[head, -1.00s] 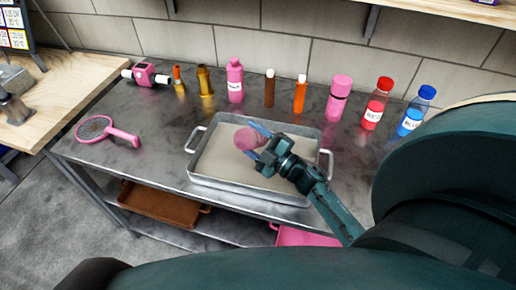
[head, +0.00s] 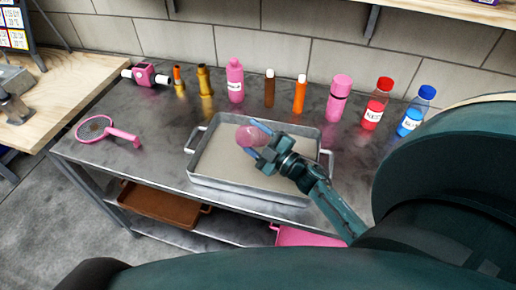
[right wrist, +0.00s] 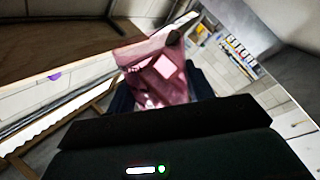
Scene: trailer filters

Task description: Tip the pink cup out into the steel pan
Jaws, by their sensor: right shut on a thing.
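The pink cup (head: 246,137) is held over the left part of the steel pan (head: 250,195), which stands on the grey metal table. My right gripper (head: 258,143) is shut on the cup, with its fingers on either side of it. The cup also shows in the right wrist view (right wrist: 158,75), tilted between the dark fingers. Its contents cannot be made out. The pan's floor looks covered with an even beige layer. My left gripper is not in view.
A pink strainer (head: 104,131) lies at the table's left. Along the back stand a pink device (head: 146,74), several bottles, a pink bottle (head: 235,80), a red-capped bottle (head: 376,105) and a blue-capped bottle (head: 415,112). A brown tray (head: 160,205) sits on the lower shelf.

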